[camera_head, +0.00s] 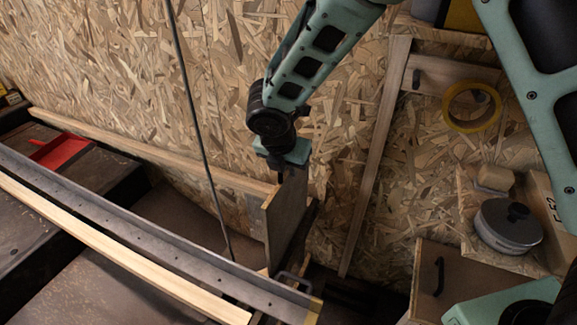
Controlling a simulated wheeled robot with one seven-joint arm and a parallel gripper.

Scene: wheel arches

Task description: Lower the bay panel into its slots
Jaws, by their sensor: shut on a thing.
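The bay panel (286,222) is a thin wooden board standing upright near the middle of the head view, its pale narrow edge facing me. My gripper (283,172) is shut on the panel's top edge from above. The panel's lower end is down near the wooden rail and the metal rail's right end. The slots are not clear in this view, so I cannot tell whether the panel's bottom is in them or above them.
A long metal rail (150,231) and a wooden strip (110,250) run across the lower left. A thin dark rod (196,120) slants down left of the panel. A red tray (62,150) lies far left. A lidded pot (508,226) and yellow tape roll (472,106) are at right.

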